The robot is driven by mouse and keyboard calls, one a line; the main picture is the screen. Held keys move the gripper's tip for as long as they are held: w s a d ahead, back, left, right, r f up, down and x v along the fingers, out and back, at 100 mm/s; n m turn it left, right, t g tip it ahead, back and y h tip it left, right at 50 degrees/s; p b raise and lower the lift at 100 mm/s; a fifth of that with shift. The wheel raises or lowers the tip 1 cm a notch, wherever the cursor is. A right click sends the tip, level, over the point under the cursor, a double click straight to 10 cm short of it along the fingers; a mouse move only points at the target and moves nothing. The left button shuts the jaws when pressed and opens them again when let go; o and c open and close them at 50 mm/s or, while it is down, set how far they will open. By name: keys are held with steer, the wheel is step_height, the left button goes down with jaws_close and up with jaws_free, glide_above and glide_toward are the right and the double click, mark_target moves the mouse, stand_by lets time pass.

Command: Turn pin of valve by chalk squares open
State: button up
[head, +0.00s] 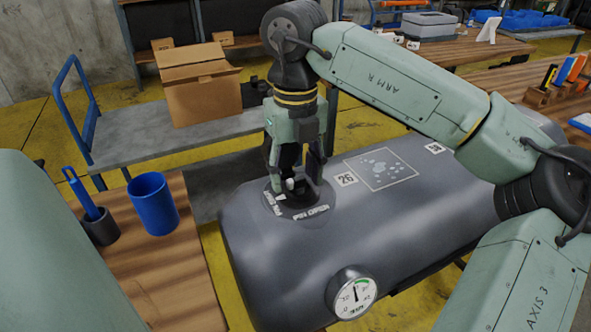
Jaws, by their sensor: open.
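The valve (300,206) sits on top of the grey inflatable boat tube (325,245), a dark round base with white lettering, part of which reads "PIN OPEN". A small pale part at its middle shows between the fingers; it may be the pin, and its turn position cannot be told. My gripper (297,180) points down over the valve with its dark fingers apart on either side of its middle. Whether the fingers touch the pin is hidden.
A pressure gauge (352,292) sits on the tube's near side. A wooden table (150,265) at left holds a blue cup (153,204) and a dark holder (100,227) with a blue tool. A cart (150,142) carries a cardboard box (200,90) behind.

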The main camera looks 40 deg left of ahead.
steer(key=shift+c, duration=0.6)
steer(key=c, duration=1)
